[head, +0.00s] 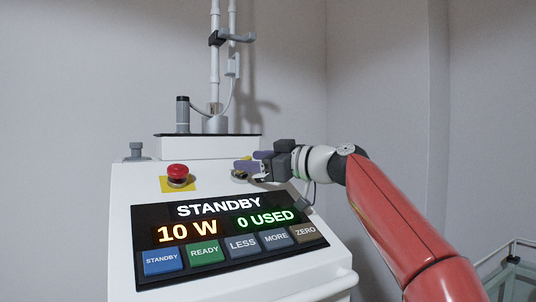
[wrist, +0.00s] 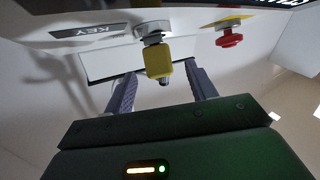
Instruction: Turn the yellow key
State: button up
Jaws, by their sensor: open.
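My gripper (wrist: 161,78) is open, with one purple-grey finger on each side of the key's line. A gap shows between the key and each finger in the wrist view; how deep the key lies between them I cannot tell. In the head view my gripper (head: 248,168) is over the top right of the console, and only a small bit of yellow key (head: 247,158) shows by the fingers.
A red emergency button (head: 178,171) on a yellow plate stands left of my gripper. A display with several buttons lies below on the sloped console (head: 122,210). Behind, a raised block (head: 207,142) carries a vertical pole.

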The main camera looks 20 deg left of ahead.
jog(key=shift+a, duration=0.25)
jog(key=c, duration=0.9)
jog(key=o, duration=0.9)
jog(key=shift+c, duration=0.2)
